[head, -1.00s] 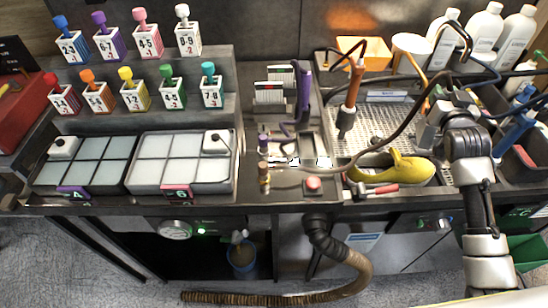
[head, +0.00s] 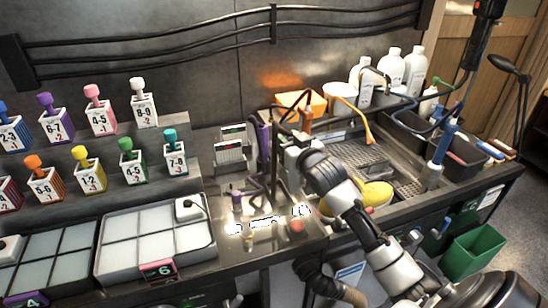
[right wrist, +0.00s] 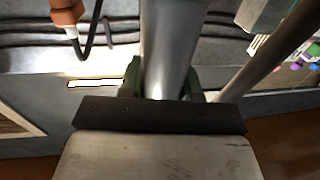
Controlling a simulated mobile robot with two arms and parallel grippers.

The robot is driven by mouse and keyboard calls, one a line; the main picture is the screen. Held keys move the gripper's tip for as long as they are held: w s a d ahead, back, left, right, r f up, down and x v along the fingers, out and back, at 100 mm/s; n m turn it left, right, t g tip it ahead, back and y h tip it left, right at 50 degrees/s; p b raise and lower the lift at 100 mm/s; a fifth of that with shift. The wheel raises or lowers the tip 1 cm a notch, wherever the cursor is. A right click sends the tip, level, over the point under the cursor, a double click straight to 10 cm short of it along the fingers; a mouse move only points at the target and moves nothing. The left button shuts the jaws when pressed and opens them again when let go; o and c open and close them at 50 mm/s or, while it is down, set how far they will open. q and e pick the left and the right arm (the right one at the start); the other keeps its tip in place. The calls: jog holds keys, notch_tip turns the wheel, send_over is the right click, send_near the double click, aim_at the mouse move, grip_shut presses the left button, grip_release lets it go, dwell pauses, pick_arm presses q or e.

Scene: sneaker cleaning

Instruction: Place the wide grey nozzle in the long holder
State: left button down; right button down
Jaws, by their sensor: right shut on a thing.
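In the right wrist view, my right gripper (right wrist: 165,92) is shut on a smooth grey tube-shaped piece, apparently the wide grey nozzle (right wrist: 168,45). It stands out between the green finger pads. In the head view, my right gripper (head: 296,152) is above the middle of the bench, left of the yellow shoe (head: 372,194). The nozzle cannot be told apart from the gripper there. A panel with bright white marks (head: 264,223) lies below and left of the gripper. I cannot tell which fitting is the long holder. My left gripper is out of view.
A purple handle (head: 263,145) and a dark upright hose stand close left of my right gripper. An orange handle (head: 306,119) is just behind it. A red button (head: 297,226) sits near the front edge. White bottles (head: 393,68) stand at the back right.

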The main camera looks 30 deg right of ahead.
aim_at(298, 182)
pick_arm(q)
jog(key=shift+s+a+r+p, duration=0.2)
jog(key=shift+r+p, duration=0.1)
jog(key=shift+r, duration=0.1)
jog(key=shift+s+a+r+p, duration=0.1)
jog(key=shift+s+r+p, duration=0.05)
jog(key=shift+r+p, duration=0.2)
pick_arm(e)
notch_tip(298, 182, down, 6)
jog(key=w+a, duration=0.2)
jog(key=shift+w+a, duration=0.1)
jog(key=c, duration=0.8)
grip_release()
pick_arm(q)
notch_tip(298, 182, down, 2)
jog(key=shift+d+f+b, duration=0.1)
jog(key=shift+b, duration=1.05)
pick_arm(e)
jog(key=s, duration=0.8)
jog(key=s+a, duration=0.1)
jog(key=s, duration=0.3)
jog(key=shift+r, duration=0.1)
